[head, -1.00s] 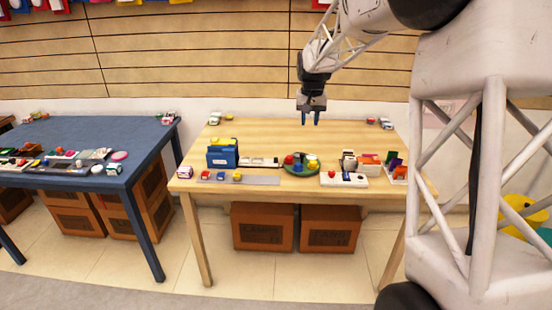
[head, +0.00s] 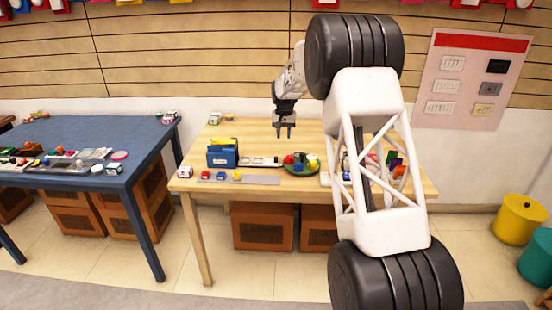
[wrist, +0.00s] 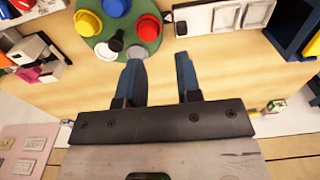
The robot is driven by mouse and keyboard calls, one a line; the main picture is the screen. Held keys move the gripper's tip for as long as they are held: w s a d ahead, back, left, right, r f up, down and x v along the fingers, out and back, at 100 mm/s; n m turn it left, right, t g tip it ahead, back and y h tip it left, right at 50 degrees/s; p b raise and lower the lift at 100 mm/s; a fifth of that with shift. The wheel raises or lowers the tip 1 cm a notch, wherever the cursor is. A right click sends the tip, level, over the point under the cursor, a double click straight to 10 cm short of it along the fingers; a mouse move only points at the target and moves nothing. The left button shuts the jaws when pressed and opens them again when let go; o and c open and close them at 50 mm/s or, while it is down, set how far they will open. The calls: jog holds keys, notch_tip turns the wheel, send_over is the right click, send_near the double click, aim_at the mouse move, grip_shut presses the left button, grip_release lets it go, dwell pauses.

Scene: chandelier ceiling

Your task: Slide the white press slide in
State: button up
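My gripper (head: 284,133) hangs above the back middle of the wooden table, fingers pointing down. In the wrist view its two blue fingers (wrist: 160,75) are apart with nothing between them. A white panelled unit (head: 258,162) lies between the blue box and the green round tray; it also shows in the wrist view (wrist: 225,17), beyond the fingertips. A white blocky device (wrist: 35,48) with dark and orange parts shows at the wrist view's left; my arm mostly hides that area in the head view. I cannot tell which white part is the press slide.
The green tray (head: 290,170) holds red, blue, yellow, black and white pieces; it also shows in the wrist view (wrist: 98,45). A blue box (head: 222,153) stands left. A grey strip (head: 262,180) with small toys lies in front. The table's back middle is clear.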

jog(key=w+a+f, duration=0.1)
jog(key=f, duration=0.1)
jog(key=w+a+f, duration=0.1)
jog(key=w+f, duration=0.1)
jog(key=w+a+f, duration=0.1)
jog(key=w+f, duration=0.1)
jog(key=f, duration=0.1)
jog(key=shift+a+f, duration=0.1)
jog(key=shift+a, duration=0.15)
jog(key=shift+f, duration=0.1)
jog(key=shift+f, duration=3.8)
grip_shut()
